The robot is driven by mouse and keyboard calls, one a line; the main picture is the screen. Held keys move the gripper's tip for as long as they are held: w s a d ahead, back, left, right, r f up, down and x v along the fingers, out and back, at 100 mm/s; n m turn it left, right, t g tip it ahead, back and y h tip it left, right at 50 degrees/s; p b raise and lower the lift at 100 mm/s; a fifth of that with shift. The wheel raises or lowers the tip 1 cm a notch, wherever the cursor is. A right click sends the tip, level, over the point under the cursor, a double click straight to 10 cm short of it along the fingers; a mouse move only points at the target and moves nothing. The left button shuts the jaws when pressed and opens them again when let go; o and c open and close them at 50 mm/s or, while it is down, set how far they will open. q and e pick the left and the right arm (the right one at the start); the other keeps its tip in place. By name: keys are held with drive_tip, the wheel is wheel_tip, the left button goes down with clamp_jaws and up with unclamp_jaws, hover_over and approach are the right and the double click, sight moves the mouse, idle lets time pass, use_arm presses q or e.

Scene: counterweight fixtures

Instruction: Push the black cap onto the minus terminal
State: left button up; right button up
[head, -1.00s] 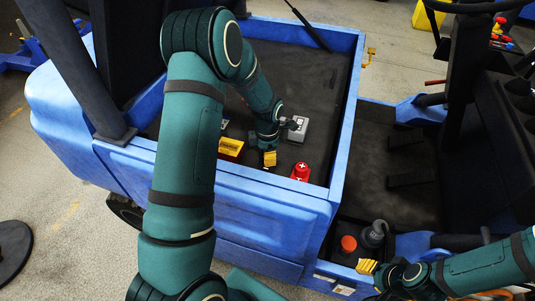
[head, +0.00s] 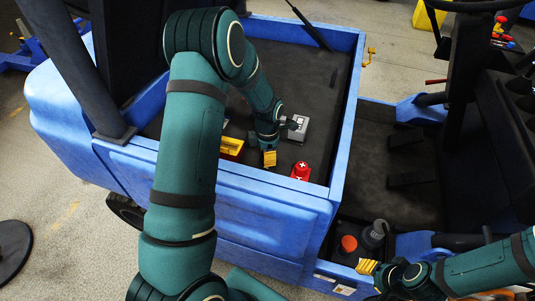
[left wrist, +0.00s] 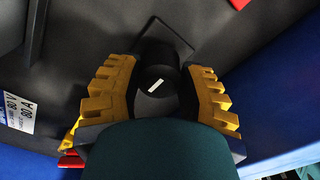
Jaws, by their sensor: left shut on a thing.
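My left gripper (head: 269,158) is down in the dark bed of the blue vehicle, left of the red cap with a white plus (head: 301,170). In the left wrist view its yellow fingers (left wrist: 157,95) are shut on the black cap (left wrist: 158,62), which carries a white minus bar. In the head view the black cap is hidden by the gripper. The minus terminal is not visible; whether the cap touches it I cannot tell. My right gripper (head: 367,267) is at the lower right, away from the bed; whether its fingers are open is unclear.
A grey box (head: 300,128) lies right of my left wrist. A yellow object (head: 231,148) lies on the left. The blue side wall (head: 262,182) runs close in front. An orange-red disc (head: 349,243) and a dark cylinder (head: 374,234) are near my right gripper.

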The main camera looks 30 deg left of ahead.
use_arm(q)
drive_tip(key=shift+f+b, duration=0.5)
drive_tip(key=shift+f, duration=0.25)
drive_tip(key=o, duration=0.8)
wheel_tip(320, 180, up, 12)
drive_tip(key=shift+r, duration=0.1)
